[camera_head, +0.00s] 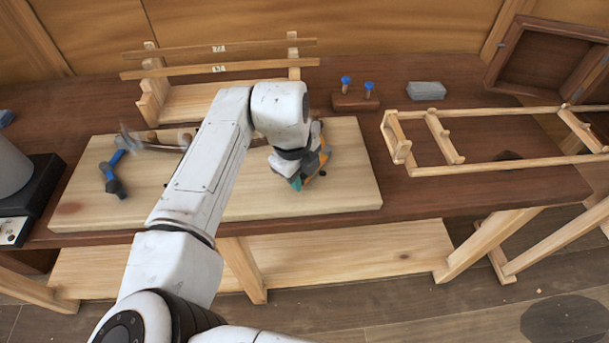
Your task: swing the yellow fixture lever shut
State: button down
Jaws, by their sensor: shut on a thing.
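My gripper (306,178) is over the right half of the pale wooden board, at the end of my white arm. It is shut on a yellow-orange piece, the yellow fixture lever (324,160), of which only a small part shows beside the jaws. A small teal part (296,184) shows at the gripper's lower left. My gripper and wrist hide most of the fixture, so the lever's angle cannot be told.
The pale board (340,195) lies on a dark workbench. A blue-handled tool (113,172) lies on its left. Behind stand a wooden rack (225,103), a block with two blue-topped pegs (355,103) and a grey block (426,91). A wooden frame (480,166) is at right.

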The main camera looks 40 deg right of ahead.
jog(key=shift+w+a, duration=0.1)
jog(key=shift+w, duration=0.05)
jog(key=c, duration=0.8)
grip_release()
jog(key=shift+o, duration=0.2)
jog(key=shift+r, duration=0.1)
notch_tip(320, 180, up, 10)
jog(key=a+b, duration=0.1)
jog(key=a, duration=0.1)
jog(key=shift+s+r, duration=0.2)
jog(key=shift+s, duration=0.1)
